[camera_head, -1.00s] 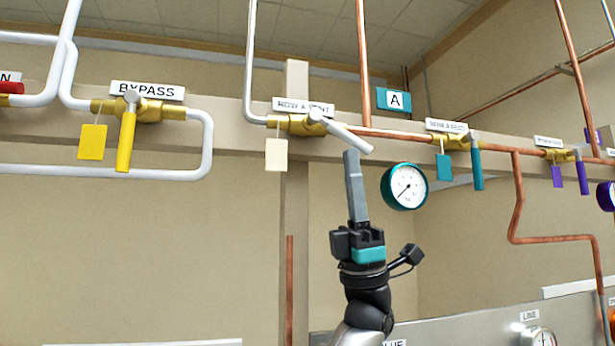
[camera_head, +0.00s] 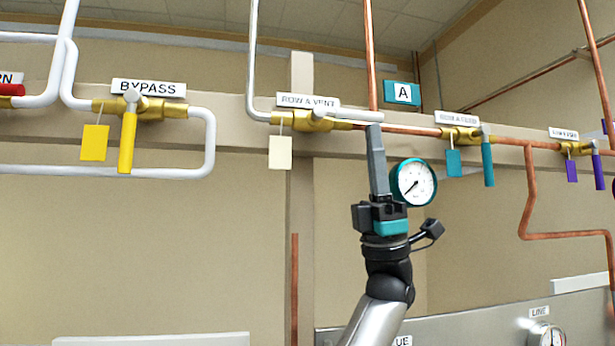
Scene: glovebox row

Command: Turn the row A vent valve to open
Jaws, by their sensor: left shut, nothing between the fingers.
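The row A vent valve (camera_head: 300,122) is a brass body under a label reading ROW A VENT (camera_head: 308,101), with a blank cream tag hanging from it. Its pale grey lever (camera_head: 350,114) points right, nearly in line with the pipe. My left gripper (camera_head: 375,130) comes up from below with its fingers shut and empty. Its fingertips are at the lever's right end, just under it, and look to be touching. My right gripper is not in view.
A teal-rimmed gauge (camera_head: 414,182) is close to the right of my gripper. The yellow bypass valve lever (camera_head: 128,143) hangs down at left. A teal lever (camera_head: 488,164) and a purple lever (camera_head: 598,172) hang down at right. The wall below the bypass is clear.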

